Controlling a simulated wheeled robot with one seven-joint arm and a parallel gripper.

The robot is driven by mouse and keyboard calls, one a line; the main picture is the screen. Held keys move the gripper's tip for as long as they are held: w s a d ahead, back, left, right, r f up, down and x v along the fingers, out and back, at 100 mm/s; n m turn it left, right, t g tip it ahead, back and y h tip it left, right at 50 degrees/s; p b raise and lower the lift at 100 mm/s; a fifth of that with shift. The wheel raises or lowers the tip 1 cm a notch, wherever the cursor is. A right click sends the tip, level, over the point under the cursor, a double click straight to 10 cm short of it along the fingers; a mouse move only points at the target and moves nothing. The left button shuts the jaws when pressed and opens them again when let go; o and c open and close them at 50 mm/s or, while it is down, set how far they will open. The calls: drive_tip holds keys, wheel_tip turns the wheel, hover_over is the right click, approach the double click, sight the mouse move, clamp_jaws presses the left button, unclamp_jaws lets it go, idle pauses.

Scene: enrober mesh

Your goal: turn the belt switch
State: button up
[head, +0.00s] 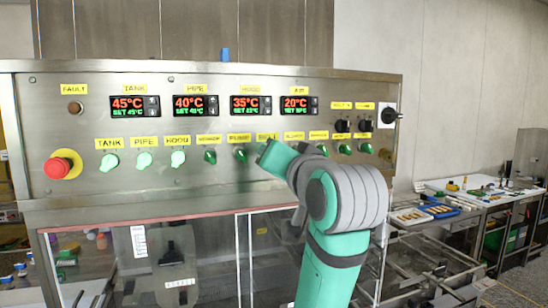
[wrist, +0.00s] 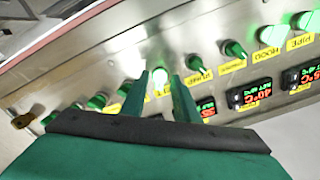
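The belt switch sits in the lower row of the steel control panel (head: 60,118), under its yellow label (head: 267,135); in the head view my gripper (head: 264,150) hides the knob.
The pump switch (head: 240,155) is close on the left; the blower-side switches (head: 322,150) are on the right. A red emergency button (head: 62,166) is at the panel's far left. A black rotary handle (head: 389,116) is at the right edge. Side tables (head: 470,205) stand farther right.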

drive_tip(key=v, duration=1)
